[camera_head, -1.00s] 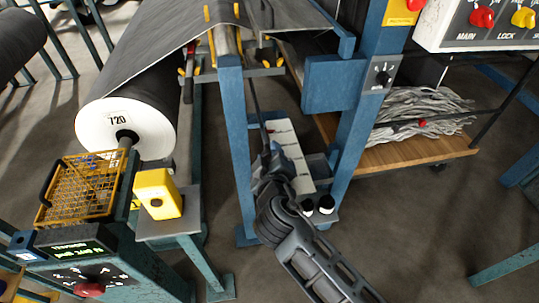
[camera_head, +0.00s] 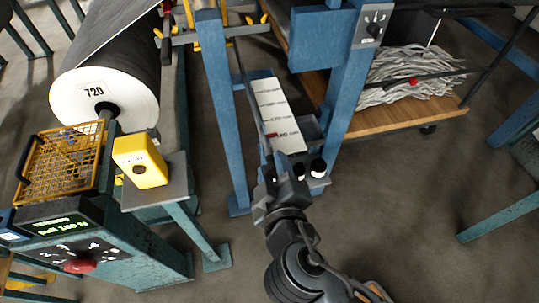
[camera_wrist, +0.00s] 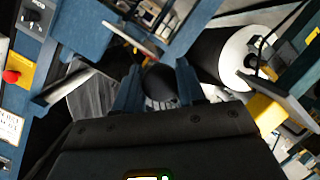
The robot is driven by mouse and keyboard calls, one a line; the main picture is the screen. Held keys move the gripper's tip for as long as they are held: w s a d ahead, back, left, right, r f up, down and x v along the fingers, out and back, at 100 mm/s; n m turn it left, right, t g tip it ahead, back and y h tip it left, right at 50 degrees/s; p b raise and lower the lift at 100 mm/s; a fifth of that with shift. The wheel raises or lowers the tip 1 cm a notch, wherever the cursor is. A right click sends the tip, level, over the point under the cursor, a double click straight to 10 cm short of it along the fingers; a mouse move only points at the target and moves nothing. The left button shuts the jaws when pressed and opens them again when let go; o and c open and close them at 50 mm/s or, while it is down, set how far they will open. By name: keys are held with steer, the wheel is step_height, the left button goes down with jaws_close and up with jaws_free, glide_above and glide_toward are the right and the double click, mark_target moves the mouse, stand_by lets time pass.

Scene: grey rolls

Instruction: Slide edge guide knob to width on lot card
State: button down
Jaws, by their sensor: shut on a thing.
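My gripper (camera_head: 268,168) is low at the blue frame, at the lower end of a thin dark rod (camera_head: 250,88). In the wrist view a dark round knob (camera_wrist: 160,82) sits between the fingers, and the gripper is shut on it. The arm hides the knob in the head view. A white card (camera_head: 268,97) with several printed lines lies behind the rod, just above the gripper. I take it as the lot card; its text is too small to read fully. A small red mark (camera_head: 272,135) shows near the card's lower end.
Blue posts (camera_head: 222,110) stand on both sides of my gripper. To the left are a yellow box (camera_head: 140,162), a wire basket (camera_head: 62,165) and a roll marked 720 (camera_head: 100,110). A wooden cart (camera_head: 405,115) is at right.

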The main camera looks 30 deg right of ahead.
steer(key=shift+s+a+f, duration=0.2)
steer(key=shift+s, duration=0.05)
steer(key=c, duration=1.1)
jaws_free()
steer(key=o, duration=0.4)
steer(key=shift+d+r, duration=0.1)
steer(key=shift+r, duration=0.05)
steer(key=b+v, duration=0.1)
steer(key=v, duration=0.6)
steer(key=shift+s+r, duration=0.1)
steer(key=shift+s, duration=0.2)
